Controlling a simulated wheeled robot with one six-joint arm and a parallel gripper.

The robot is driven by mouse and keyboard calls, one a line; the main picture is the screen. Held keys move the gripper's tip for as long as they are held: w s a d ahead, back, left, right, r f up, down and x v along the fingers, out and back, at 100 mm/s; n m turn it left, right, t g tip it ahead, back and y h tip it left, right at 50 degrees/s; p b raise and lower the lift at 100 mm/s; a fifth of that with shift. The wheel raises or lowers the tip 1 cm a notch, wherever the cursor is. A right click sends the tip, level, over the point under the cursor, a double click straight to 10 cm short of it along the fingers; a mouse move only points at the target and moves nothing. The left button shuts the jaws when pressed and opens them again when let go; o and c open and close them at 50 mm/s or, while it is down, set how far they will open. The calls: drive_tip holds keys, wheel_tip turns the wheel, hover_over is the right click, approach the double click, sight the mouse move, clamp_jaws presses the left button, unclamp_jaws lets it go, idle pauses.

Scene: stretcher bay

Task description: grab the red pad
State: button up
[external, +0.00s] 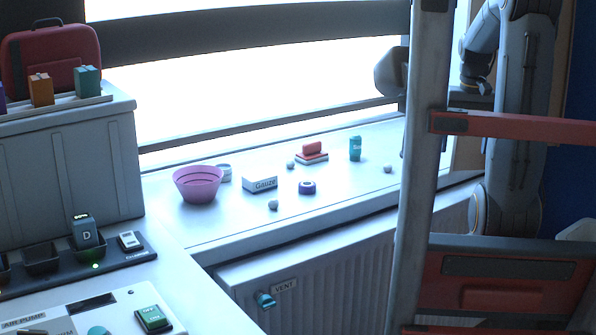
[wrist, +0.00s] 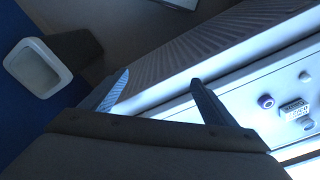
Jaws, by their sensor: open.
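The red pad (external: 312,148) is a small red block on the white sill in the external view. It sits on top of a flat white and red piece (external: 311,158). I cannot make it out in the wrist view. My gripper (wrist: 160,78) shows in the wrist view with its two dark fingers apart and nothing seen between them. The sill with the small items lies to the right of the fingers there. In the external view my arm is at the right, partly hidden behind the stretcher frame, and my fingers cannot be made out clearly.
Near the pad on the sill (external: 230,232) are a Gauze box (external: 260,184), a purple tape roll (external: 307,187), a teal bottle (external: 355,148), a pink bowl (external: 198,184) and several small balls. The upright stretcher frame (external: 412,180) stands in front at right.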

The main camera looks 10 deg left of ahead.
drive_tip(key=w+a+r+n+t, duration=0.1)
drive_tip(key=w+a+r+n, duration=0.1)
drive_tip(key=w+a, duration=1)
drive_tip(key=n+t+y, duration=0.1)
drive_tip(key=n+y, duration=0.2)
drive_tip(key=n, duration=0.3)
approach(312, 142)
drive_tip(key=shift+p+x, duration=0.75)
drive_tip(key=shift+x, duration=4.4)
drive_tip(key=shift+s, duration=0.2)
drive_tip(key=c, duration=0.8)
